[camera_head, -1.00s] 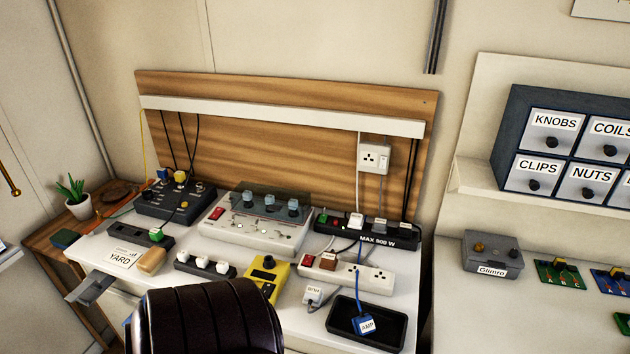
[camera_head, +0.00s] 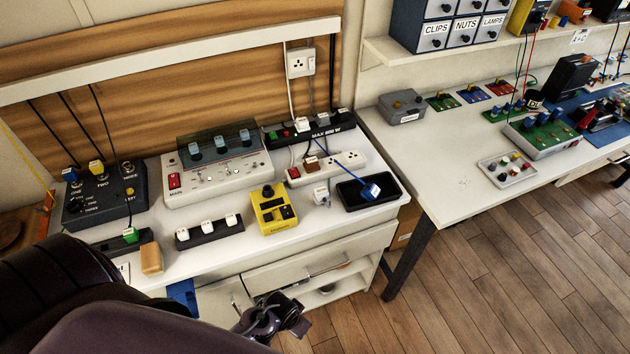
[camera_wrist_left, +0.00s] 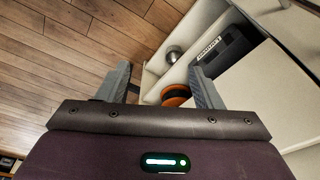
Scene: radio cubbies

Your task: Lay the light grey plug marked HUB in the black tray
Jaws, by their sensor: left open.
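The light grey plug (camera_head: 321,192) lies on the white bench top, just left of the black tray (camera_head: 394,187). Its lettering is too small to read now. A blue plug (camera_head: 371,192) on a blue cord lies in the tray. My left gripper (camera_wrist_left: 158,75) is open and empty in the left wrist view, with floor and a lower shelf beyond its fingers. In the head view my left arm fills the lower left and extends below the front of the bench, well apart from the plug and the tray. My right gripper is out of view.
A white power strip (camera_head: 327,168) stands behind the plug and a yellow device (camera_head: 273,208) left of it. Below is a cabinet with a lower shelf (camera_head: 350,284). A second white table (camera_head: 440,165) stands at the right across a gap.

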